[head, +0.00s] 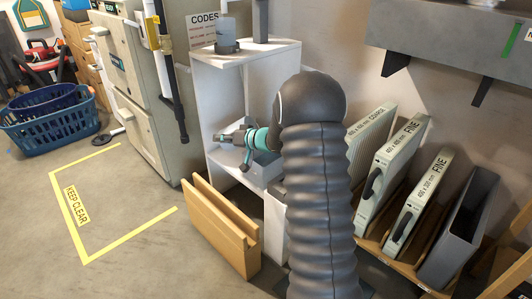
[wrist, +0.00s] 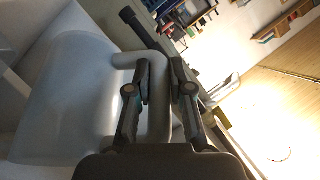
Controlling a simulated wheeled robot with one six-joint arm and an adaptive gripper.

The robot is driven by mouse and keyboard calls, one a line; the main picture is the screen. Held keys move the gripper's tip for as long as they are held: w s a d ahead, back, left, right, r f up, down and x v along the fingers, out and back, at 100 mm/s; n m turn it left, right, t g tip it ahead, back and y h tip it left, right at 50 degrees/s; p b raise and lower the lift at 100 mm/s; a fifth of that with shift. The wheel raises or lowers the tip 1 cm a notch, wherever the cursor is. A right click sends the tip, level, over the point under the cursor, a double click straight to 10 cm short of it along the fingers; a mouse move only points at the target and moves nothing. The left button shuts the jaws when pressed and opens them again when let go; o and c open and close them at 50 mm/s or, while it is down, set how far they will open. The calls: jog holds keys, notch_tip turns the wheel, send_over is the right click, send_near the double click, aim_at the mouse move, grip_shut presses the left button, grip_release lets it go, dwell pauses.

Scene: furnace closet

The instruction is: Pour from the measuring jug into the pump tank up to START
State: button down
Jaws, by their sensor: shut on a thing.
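The measuring jug (wrist: 75,100) is a large pale, translucent vessel filling the left of the wrist view. Its looped handle (wrist: 157,105) passes between the two dark fingers of my gripper (wrist: 161,76), which are shut on it. In the head view my gripper (head: 224,137) is at the white shelf unit's middle opening, and my arm hides much of that area; I cannot make out the jug clearly there. A small clear vessel on a grey base, apparently the pump tank (head: 227,33), stands on the unit's top. No START mark or liquid level is readable.
The white shelf unit (head: 200,80) has a post beside the clear vessel. A wooden block (head: 215,225) stands on the floor in front. Filter panels (head: 375,165) stand at right under a grey duct (head: 450,40). The yellow-outlined floor (head: 125,205) is clear.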

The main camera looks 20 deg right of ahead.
jog(key=shift+s+d+r+m+t+y+p, duration=0.1)
jog(key=shift+s+d+m+t+y+p, duration=0.15)
jog(key=shift+t+y, duration=0.3)
jog(key=shift+s+d+m+t+y+p, duration=0.15)
jog(key=shift+d+t+y+p, duration=0.15)
jog(key=shift+t+y, duration=0.2)
dwell(3.2)
jog(key=shift+d, duration=0.1)
jog(key=shift+s+d+r+t+y+b, duration=0.25)
jog(key=shift+d+y+b, duration=0.1)
jog(key=shift+b, duration=0.9)
jog(key=shift+a+r+p, duration=0.15)
jog(key=shift+r+p, duration=0.05)
jog(key=shift+p, duration=0.3)
jog(key=shift+w+a+f+p, duration=0.15)
jog(key=shift+w+a+p, duration=0.2)
jog(key=shift+p, duration=0.75)
jog(key=shift+a+f+n+g+h+b, duration=0.1)
jog(key=shift+f+n+g+h+b, duration=0.2)
jog(key=shift+g+h+b, duration=0.25)
jog(key=shift+w+a+f+n+g+h+b, duration=0.1)
jog(key=shift+w+a+n+g+h+b, duration=0.3)
jog(key=shift+a+g+h, duration=0.35)
jog(key=shift+d, duration=0.15)
jog(key=shift+g, duration=0.3)
